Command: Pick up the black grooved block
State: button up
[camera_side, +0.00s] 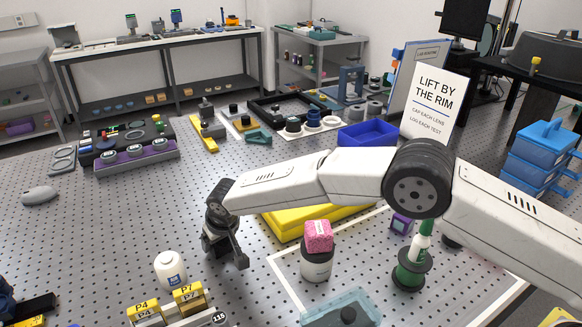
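My gripper (225,256) is dark and points down over the perforated table, left of the yellow case. Its two fingers look spread apart, and I see nothing between them. I cannot make out a groove on any black block for certain. A small black block (35,306) lies at the lower left edge, well apart from my gripper, but its top detail is too small to tell.
A white bottle (171,269) and yellow-labelled blocks (166,303) stand in front of my gripper. A yellow case (285,222) is right of it. The table left of my gripper is mostly free.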

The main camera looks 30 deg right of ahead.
grip_shut()
jog(key=shift+r, duration=0.15)
jog(key=shift+r, duration=0.85)
jog(key=shift+v, duration=0.85)
jog(key=s+d+r, duration=0.6)
jog(key=s+r, duration=0.3)
jog(key=s, duration=0.3)
jog(key=shift+r, duration=0.25)
